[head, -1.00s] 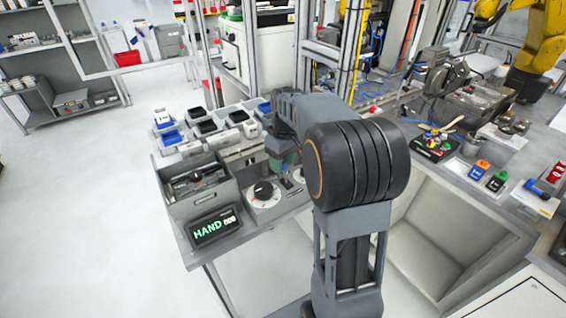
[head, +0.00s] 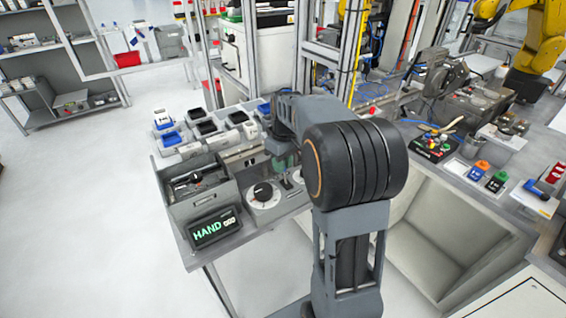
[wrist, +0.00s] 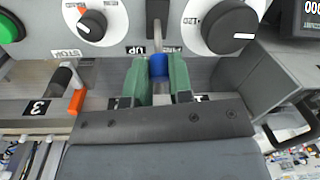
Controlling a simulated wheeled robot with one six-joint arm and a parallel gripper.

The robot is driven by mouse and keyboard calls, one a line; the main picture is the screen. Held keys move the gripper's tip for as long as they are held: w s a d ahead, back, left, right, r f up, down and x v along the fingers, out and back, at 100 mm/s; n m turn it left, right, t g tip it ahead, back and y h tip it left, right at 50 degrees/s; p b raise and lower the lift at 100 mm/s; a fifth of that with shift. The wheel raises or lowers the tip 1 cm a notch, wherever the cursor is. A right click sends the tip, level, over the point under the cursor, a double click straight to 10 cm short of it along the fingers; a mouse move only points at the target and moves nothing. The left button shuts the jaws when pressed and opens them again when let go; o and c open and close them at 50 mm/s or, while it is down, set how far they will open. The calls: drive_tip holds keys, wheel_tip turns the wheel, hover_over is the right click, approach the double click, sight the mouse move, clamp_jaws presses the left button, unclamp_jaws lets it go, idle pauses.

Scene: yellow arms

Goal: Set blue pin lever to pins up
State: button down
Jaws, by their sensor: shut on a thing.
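The blue pin lever (wrist: 158,67) has a blue knob on a grey stem and shows in the wrist view, just below a slot plate marked "UP". My gripper (wrist: 159,82) has green fingers on both sides of the blue knob and is shut on it. The "UP" label (wrist: 132,50) is left of the lever's stem. A second label lower down is mostly hidden by my fingers. In the head view my arm hides the lever, and the gripper's greenish part (head: 284,160) shows only in part.
Two rotary knobs flank the lever, a smaller one (wrist: 92,25) on the left and a larger one (wrist: 228,32) on the right. An orange-tipped handle (wrist: 76,102) is to the left. A grey bin (head: 182,207) and a "HAND" display (head: 213,227) stand nearby on the bench.

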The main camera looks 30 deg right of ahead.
drive_tip(key=shift+w+a+r+p, duration=0.1)
drive_tip(key=shift+r+p, duration=0.15)
drive_tip(key=shift+p, duration=0.45)
drive_tip(key=shift+w+g+p, duration=0.15)
drive_tip(key=shift+g+p, duration=0.35)
drive_tip(key=shift+p, duration=0.1)
drive_tip(key=shift+w+f+p, duration=0.15)
drive_tip(key=shift+p, duration=0.3)
drive_tip(key=shift+f+g, duration=0.3)
drive_tip(key=shift+g, duration=0.1)
drive_tip(key=c, duration=1.2)
unclamp_jaws()
drive_tip(key=shift+w+a, duration=0.1)
drive_tip(key=shift+w, duration=0.05)
drive_tip(key=shift+c, duration=0.2)
drive_tip(key=shift+o, duration=1.1)
drive_tip(key=p+v, duration=0.1)
drive_tip(key=v, duration=1.2)
drive_tip(key=shift+r, duration=0.4)
